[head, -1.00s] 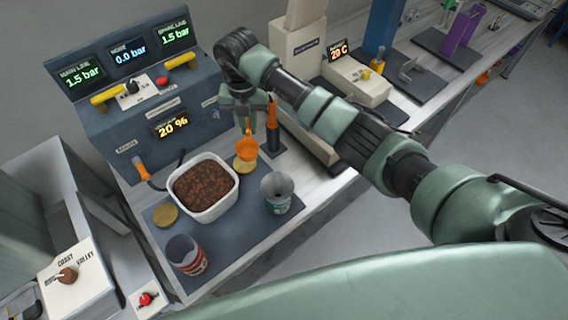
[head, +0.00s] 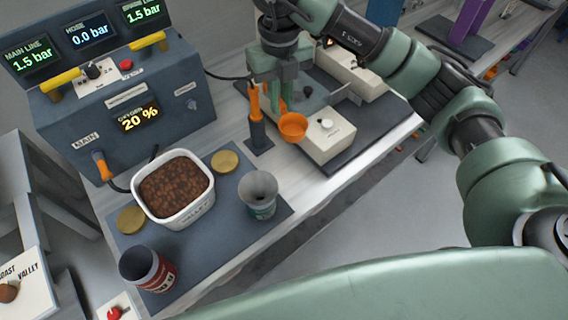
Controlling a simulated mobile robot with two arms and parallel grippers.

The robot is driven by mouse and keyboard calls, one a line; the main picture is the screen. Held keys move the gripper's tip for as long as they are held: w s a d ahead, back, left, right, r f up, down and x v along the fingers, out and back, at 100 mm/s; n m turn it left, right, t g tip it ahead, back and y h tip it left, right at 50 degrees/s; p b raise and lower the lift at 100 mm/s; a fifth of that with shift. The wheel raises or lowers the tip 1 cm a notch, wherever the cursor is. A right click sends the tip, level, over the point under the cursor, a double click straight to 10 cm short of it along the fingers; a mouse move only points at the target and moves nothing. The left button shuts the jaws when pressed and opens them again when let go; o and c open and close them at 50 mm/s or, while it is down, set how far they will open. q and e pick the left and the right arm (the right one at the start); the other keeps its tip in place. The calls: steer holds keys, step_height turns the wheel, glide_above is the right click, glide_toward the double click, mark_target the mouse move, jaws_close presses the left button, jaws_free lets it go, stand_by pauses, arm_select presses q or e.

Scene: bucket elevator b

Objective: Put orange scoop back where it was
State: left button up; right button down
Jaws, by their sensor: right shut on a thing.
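The orange scoop (head: 293,129) hangs from my right gripper (head: 282,92), which is shut on its handle, with the bowl low. The gripper body and wrist hide part of the scoop's handle and of the area behind. My left gripper is not in view.
A white tub (head: 208,205) of brown granules stands on a dark mat (head: 225,229). Around it are a metal-topped cup (head: 259,195), a red can (head: 147,268) and two yellow discs. A blue-grey gauge console (head: 180,103) stands behind. The pale device (head: 330,136) is at right.

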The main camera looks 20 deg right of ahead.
steer(key=shift+w+m, duration=0.2)
steer(key=shift+m, duration=0.5)
steer(key=shift+d+f, duration=0.15)
steer(key=shift+f, duration=0.1)
step_height(320, 180, down, 20)
steer(key=shift+w+r+p, duration=0.1)
steer(key=shift+r+p, duration=0.15)
steer(key=shift+p, duration=0.6)
